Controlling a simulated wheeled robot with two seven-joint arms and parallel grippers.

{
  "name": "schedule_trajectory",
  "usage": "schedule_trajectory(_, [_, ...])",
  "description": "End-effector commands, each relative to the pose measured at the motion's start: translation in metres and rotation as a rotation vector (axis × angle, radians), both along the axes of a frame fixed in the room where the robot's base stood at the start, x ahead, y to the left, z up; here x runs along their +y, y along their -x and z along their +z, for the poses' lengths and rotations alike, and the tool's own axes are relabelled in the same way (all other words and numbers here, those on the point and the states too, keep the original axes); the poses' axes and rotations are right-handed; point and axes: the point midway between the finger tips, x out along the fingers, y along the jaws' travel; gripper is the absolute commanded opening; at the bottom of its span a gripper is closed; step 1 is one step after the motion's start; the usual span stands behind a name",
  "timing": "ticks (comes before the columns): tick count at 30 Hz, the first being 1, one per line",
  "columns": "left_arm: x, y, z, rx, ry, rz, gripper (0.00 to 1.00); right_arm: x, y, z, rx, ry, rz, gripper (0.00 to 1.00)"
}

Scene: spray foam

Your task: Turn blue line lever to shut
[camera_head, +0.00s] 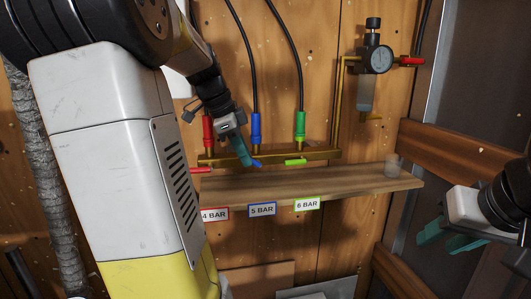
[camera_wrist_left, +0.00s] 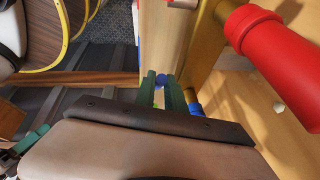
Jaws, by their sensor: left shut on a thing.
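The blue line (camera_head: 255,128) comes down to a brass manifold (camera_head: 325,154) between the red and green lines. Its blue lever (camera_head: 257,162) shows just past my left gripper's fingertips, the rest hidden by them. My left gripper (camera_head: 243,154) reaches in from the upper left and is shut on the blue lever. In the left wrist view the blue lever (camera_wrist_left: 161,79) shows between the green fingers (camera_wrist_left: 171,95). My right gripper (camera_head: 447,236) hangs at the far right, away from the manifold; its green fingers look apart and empty.
The red lever (camera_head: 201,170) and green lever (camera_head: 296,162) lie close on either side. A wooden shelf (camera_head: 345,182) with pressure labels runs just below. A gauge regulator (camera_head: 378,60) hangs at upper right.

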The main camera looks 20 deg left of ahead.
Motion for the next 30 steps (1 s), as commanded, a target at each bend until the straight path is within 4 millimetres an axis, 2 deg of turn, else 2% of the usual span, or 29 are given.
schedule_trajectory(7, [0.0,-0.0002,0.0003,-0.002,0.001,-0.001,0.0,0.0,-0.0001,-0.0001,0.0,0.0,0.0,0.36])
schedule_trajectory(8, [0.0,-0.0002,0.0003,-0.002,0.001,-0.001,0.16,0.0,-0.0001,-0.0001,0.0,0.0,0.0,0.36])
schedule_trajectory(11, [-0.0001,-0.0002,0.0003,-0.002,0.0,-0.001,0.36,0.0,-0.0001,-0.0001,0.0,0.0,0.0,0.36])
schedule_trajectory(30, [-0.0013,-0.0018,0.0015,0.013,-0.026,-0.003,0.36,0.0,0.0,0.0,0.0,0.0,0.0,0.36])
